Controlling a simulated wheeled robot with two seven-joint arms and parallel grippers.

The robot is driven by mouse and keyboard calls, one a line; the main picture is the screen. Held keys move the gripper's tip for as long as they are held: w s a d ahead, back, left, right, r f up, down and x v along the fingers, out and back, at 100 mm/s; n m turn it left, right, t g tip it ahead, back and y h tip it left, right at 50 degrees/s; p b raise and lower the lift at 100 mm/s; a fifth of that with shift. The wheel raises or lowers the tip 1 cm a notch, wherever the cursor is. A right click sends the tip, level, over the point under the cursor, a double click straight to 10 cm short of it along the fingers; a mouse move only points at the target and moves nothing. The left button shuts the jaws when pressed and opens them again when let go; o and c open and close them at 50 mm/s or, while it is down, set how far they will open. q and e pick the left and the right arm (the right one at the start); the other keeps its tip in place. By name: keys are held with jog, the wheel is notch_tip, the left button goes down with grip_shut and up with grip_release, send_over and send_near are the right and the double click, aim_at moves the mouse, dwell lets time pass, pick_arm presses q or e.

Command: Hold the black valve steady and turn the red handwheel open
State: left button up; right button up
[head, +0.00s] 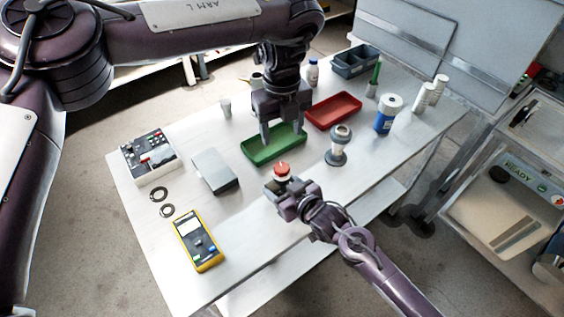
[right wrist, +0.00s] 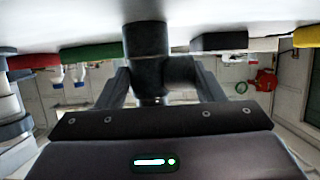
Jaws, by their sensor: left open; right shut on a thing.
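The black valve (head: 273,187) stands on the white table, largely covered by my right gripper (head: 284,190) in the head view. The red handwheel (head: 282,170) sits on top of the valve. In the right wrist view the dark valve body (right wrist: 147,45) is between the two fingers of my right gripper (right wrist: 160,80), which is shut on it. My left gripper (head: 284,138) is open and empty, pointing down over the green tray (head: 256,156), behind the handwheel and apart from it. The handwheel cannot be made out in the right wrist view.
A silver-topped pedestal piece (head: 338,146) stands right of the valve. A red tray (head: 333,110) and a blue-labelled jar (head: 387,115) are behind. The near table middle is clear.

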aim_at(282, 167)
pick_arm(q)
notch_tip(282, 167, down, 12)
jog(key=shift+r, duration=0.1)
dwell(0.4)
jog(key=c, duration=1)
jog(key=n, duration=0.4)
jog(key=shift+n, duration=0.4)
jog(key=o, duration=1)
